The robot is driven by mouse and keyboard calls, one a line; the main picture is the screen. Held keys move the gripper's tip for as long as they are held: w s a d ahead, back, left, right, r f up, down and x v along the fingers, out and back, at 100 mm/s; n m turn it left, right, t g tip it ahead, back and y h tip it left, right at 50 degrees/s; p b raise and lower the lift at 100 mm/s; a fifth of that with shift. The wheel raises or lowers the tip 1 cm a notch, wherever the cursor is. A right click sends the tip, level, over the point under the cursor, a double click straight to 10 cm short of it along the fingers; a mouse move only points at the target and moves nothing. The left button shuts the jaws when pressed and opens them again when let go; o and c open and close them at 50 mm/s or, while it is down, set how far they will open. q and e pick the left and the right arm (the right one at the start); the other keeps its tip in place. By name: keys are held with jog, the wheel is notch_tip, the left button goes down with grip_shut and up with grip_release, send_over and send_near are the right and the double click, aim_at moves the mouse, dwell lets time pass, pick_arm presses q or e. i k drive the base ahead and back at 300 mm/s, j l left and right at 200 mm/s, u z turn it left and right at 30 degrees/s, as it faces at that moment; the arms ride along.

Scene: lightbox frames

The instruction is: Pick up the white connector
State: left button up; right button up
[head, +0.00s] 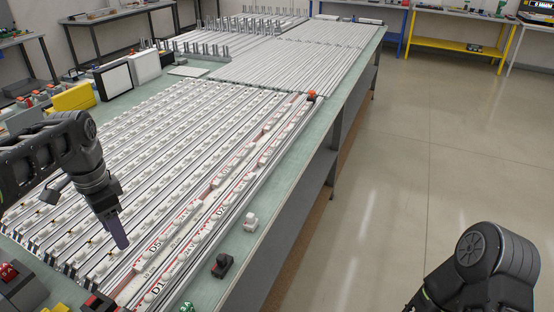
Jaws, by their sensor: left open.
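A small white connector (250,222) stands on the green table top near its right edge, beside the long rails. My left gripper (118,238) hangs over the near end of the light strips, to the left of the connector and apart from it. It is open and I see nothing held in it. My right arm shows at the bottom right, beyond the table edge; its gripper is out of the frame.
A black part (222,265) stands near the table edge, close to the connector. Long light strips (160,150) cover most of the table (290,165). A yellow box (73,97) is at the left. The floor on the right is clear.

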aim_at(251, 223)
jog(key=i+l, duration=0.35)
jog(key=i+l+z, duration=0.1)
jog(key=i+l, duration=0.2)
jog(key=l, duration=0.25)
